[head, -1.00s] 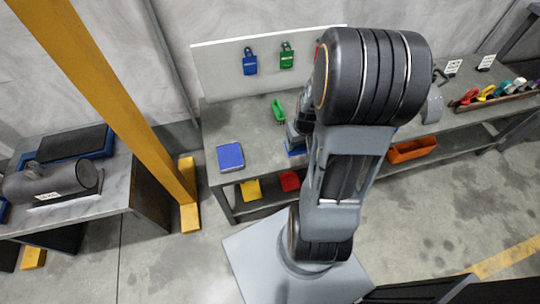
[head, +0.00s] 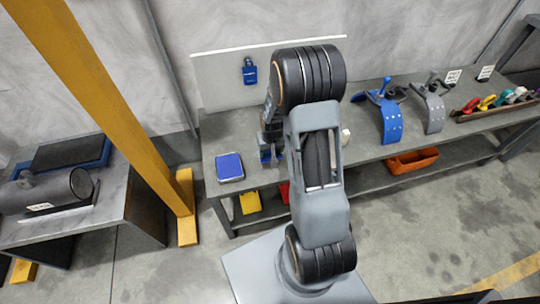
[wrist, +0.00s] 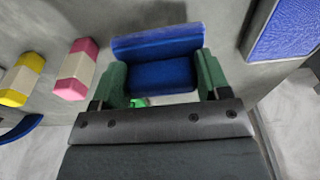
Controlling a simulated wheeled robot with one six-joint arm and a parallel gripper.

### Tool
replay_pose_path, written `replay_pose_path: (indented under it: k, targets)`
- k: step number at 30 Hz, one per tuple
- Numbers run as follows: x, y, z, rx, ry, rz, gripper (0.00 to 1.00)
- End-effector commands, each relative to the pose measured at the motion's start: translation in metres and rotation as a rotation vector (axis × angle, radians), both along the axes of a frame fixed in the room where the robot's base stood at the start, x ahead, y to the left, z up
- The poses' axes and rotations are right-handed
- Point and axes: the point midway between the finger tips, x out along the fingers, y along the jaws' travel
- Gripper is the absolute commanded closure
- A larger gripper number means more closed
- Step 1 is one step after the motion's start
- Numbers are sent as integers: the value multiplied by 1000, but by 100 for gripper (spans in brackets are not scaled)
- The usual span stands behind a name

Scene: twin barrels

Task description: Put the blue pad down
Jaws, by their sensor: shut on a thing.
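My gripper (wrist: 161,80) is shut on the blue pad (wrist: 160,72), which sits between its two green fingers in the wrist view. I cannot tell whether the pad touches the bench. A flat blue plate with a pale rim (head: 229,167) lies left of the gripper; its blue face shows at the wrist view's upper right (wrist: 288,25).
In the wrist view, a pink-and-white block (wrist: 77,69) and a yellow-and-white block (wrist: 20,80) stand to the left. A blue padlock (head: 249,71) hangs on the white board. Blue (head: 390,118) and grey (head: 433,108) curved stands are further right. My arm hides the bench's middle.

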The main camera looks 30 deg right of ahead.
Motion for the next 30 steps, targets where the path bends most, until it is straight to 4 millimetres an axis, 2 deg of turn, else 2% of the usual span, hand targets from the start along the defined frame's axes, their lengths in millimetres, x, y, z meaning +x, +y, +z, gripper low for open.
replay_pose_path:
  k: [3,9,22,23,30]
  targets:
    - [6,3,-11,0,3,2,56]
    - [5,3,-37,1,2,-1,56]
    - [5,3,-43,0,0,0,56]
    - [5,3,-42,0,0,0,29]
    - [5,3,-41,0,1,0,6]
